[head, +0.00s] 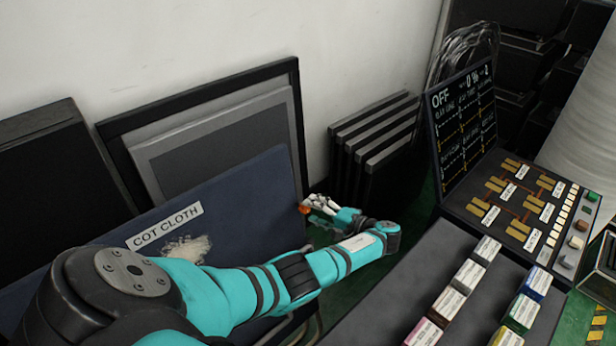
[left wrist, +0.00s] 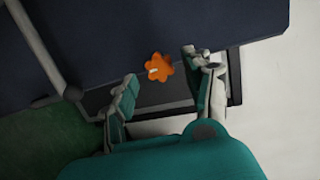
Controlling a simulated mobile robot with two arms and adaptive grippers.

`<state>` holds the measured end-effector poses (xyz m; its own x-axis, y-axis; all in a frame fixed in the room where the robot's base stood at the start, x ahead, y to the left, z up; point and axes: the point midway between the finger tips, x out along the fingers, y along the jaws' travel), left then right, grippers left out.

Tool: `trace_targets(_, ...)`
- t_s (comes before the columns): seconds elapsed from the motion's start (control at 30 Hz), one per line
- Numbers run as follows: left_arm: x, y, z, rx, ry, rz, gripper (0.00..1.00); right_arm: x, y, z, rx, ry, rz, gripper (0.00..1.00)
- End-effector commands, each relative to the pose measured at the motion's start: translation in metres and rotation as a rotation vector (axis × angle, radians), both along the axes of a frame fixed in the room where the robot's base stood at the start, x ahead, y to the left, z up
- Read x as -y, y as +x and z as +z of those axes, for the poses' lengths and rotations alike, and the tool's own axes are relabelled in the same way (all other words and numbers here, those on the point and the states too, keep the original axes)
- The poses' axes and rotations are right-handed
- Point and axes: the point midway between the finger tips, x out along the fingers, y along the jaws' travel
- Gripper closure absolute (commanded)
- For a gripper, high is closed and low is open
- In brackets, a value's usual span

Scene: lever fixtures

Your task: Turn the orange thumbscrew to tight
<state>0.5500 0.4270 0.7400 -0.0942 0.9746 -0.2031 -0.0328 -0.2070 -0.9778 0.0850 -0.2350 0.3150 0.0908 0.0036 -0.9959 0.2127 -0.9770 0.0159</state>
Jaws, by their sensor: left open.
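The orange thumbscrew (left wrist: 158,67) shows in the left wrist view as a lobed knob with a small white mark, on the edge of a dark blue panel (left wrist: 180,22). In the head view a bit of the thumbscrew (head: 304,209) shows at the right edge of the panel marked COT CLOTH (head: 250,190). My left gripper (head: 314,204) is at that edge, close to the thumbscrew. In the left wrist view its fingers (left wrist: 158,74) are open, one on each side of the thumbscrew, with gaps between. My right gripper is not in view.
Dark framed panels (head: 375,135) lean against the wall. A grey table (head: 400,290) with several labelled small boxes and a control console (head: 520,205) stand at the right.

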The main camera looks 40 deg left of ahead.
Motion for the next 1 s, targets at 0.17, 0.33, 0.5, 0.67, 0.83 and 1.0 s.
trace_targets(0.17, 0.041, 0.005, 0.008, 0.001, -0.003, -0.004, 0.49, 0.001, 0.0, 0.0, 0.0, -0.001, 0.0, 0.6)
trace_targets(0.33, 0.07, 0.007, 0.014, -0.001, -0.001, -0.001, 0.49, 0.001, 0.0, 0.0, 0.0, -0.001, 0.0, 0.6)
trace_targets(0.5, 0.086, 0.009, 0.018, -0.001, -0.001, -0.001, 0.49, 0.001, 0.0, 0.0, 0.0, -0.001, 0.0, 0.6)
trace_targets(0.67, 0.089, 0.009, 0.018, -0.001, 0.0, 0.0, 0.49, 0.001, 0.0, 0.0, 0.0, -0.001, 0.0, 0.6)
trace_targets(0.83, 0.088, 0.009, 0.018, -0.001, 0.0, 0.0, 0.49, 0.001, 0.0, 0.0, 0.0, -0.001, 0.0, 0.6)
trace_targets(1.0, 0.088, 0.009, 0.018, -0.001, 0.0, 0.0, 0.49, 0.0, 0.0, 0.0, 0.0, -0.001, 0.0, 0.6)
